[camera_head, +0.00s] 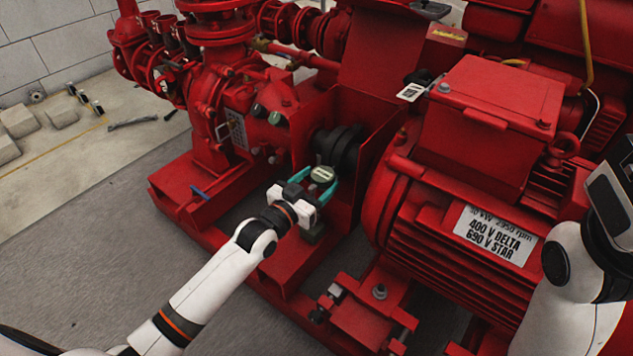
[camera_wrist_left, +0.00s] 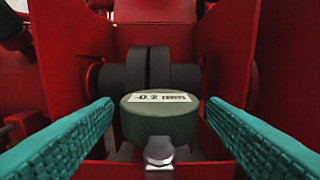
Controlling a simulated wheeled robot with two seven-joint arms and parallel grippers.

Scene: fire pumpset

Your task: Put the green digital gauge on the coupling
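The green digital gauge (camera_head: 322,174) has a round dark green body and a pale display, and it shows large in the wrist view (camera_wrist_left: 160,124) with a silver fitting below it. The black coupling (camera_head: 338,147) lies between red guard plates, just behind the gauge; it also shows in the wrist view (camera_wrist_left: 149,68). I cannot tell whether gauge and coupling touch. My left gripper (camera_head: 318,178) has its teal fingers on either side of the gauge, with narrow gaps showing in the wrist view (camera_wrist_left: 160,101). My right gripper's fingers are out of view.
A large red motor (camera_head: 460,220) with a rating plate (camera_head: 495,236) stands right of the coupling. Red pump pipework (camera_head: 215,100) stands to the left. Upright red guard plates (camera_head: 377,165) leave little room around the coupling. Grey floor (camera_head: 90,240) is open at the left.

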